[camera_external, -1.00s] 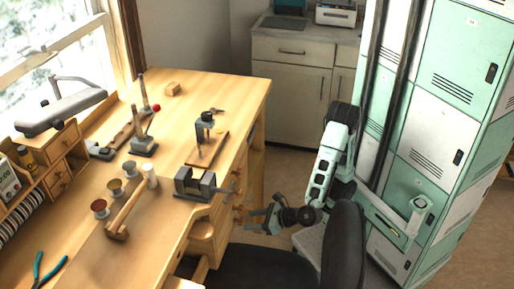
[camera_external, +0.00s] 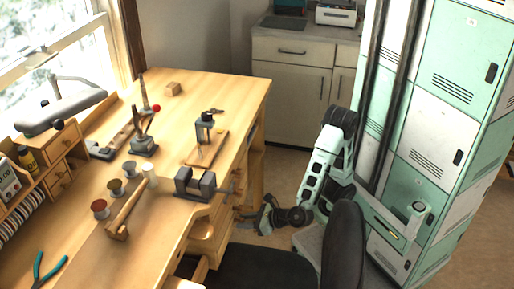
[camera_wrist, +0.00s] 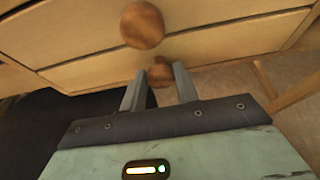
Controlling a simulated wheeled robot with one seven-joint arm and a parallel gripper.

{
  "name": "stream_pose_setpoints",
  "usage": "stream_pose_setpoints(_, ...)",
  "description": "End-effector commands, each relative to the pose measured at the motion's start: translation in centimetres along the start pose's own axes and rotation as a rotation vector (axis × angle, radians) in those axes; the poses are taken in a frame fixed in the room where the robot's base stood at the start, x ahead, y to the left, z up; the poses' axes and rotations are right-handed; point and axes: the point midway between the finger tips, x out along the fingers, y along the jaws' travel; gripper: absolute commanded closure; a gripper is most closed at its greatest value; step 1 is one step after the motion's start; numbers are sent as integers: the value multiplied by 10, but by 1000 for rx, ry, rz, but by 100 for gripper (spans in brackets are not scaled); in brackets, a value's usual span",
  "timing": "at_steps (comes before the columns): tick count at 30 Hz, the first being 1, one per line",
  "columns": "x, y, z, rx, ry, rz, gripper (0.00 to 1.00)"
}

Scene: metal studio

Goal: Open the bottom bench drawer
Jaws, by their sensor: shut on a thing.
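In the wrist view, two wooden bench drawer fronts lie ahead, one above the other. The upper one has a round wooden knob (camera_wrist: 142,25). A lower round knob (camera_wrist: 159,73) sits between the fingers of my gripper (camera_wrist: 158,88), which is shut on it. The lower drawer front (camera_wrist: 225,46) shows no clear gap, and I cannot tell whether it has slid out. In the external view my gripper (camera_external: 264,214) is low at the right side of the wooden bench (camera_external: 150,215); the knob it holds is hard to make out there.
A dark chair (camera_external: 343,245) stands close in front of my arm. Green and white lockers (camera_external: 430,130) are at the right. A vise (camera_external: 195,184), a hammer (camera_external: 124,216) and spools lie on the bench top. A pale cabinet (camera_external: 290,85) stands behind.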

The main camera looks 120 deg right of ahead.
Motion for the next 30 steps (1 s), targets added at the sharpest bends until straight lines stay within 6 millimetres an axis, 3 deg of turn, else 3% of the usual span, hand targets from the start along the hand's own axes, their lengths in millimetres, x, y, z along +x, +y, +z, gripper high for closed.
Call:
stream_pose_setpoints(8,-33,1,-12,-5,1,6,100)
stream_pose_setpoints(30,-209,0,-86,-6,2,4,100)
